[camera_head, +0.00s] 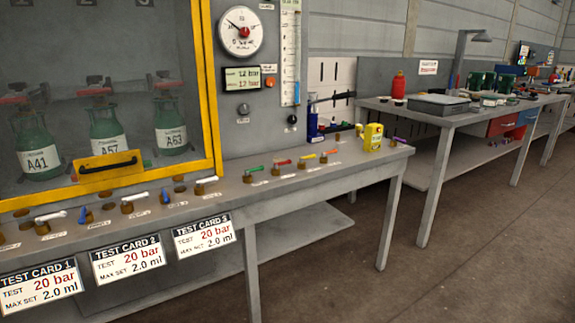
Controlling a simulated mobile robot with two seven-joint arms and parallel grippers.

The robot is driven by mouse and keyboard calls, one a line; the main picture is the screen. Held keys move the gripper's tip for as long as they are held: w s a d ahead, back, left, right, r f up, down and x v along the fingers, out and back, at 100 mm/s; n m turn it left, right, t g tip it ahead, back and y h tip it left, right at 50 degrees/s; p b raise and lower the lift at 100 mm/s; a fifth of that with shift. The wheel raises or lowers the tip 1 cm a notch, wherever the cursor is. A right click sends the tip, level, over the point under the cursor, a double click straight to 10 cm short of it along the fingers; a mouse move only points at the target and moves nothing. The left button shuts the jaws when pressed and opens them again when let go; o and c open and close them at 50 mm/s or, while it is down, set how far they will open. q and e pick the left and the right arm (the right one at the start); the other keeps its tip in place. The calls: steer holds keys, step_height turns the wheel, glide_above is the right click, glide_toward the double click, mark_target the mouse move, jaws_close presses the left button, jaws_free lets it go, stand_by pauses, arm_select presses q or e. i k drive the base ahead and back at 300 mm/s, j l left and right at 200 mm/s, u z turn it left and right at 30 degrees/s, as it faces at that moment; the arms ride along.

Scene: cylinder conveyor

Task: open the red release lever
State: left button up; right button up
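A small lever with a red handle (283,162) stands on a brass-coloured valve body on the grey bench (345,166), in a row of coloured levers. Its handle lies roughly level, sideways along the bench front in the picture. A green lever (254,169) is to its left, and a yellow lever (307,156) and an orange lever (330,152) are to its right. The label below the red lever is too small to read. Neither of my grippers is in view.
A yellow-framed cabinet (209,90) holds green bottles at the left. White levers (206,182) and blue levers (165,195) line the bench front above test cards (128,258). A yellow can (373,137) stands at the bench's right end. Open floor (450,270) lies at right.

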mark_target(276, 165)
steer(key=i+l+z, duration=0.1)
steer(key=i+z, duration=0.25)
steer(key=i, duration=0.5)
steer(key=i+j+z, duration=0.15)
steer(key=i+z, duration=0.15)
steer(key=i, duration=0.6)
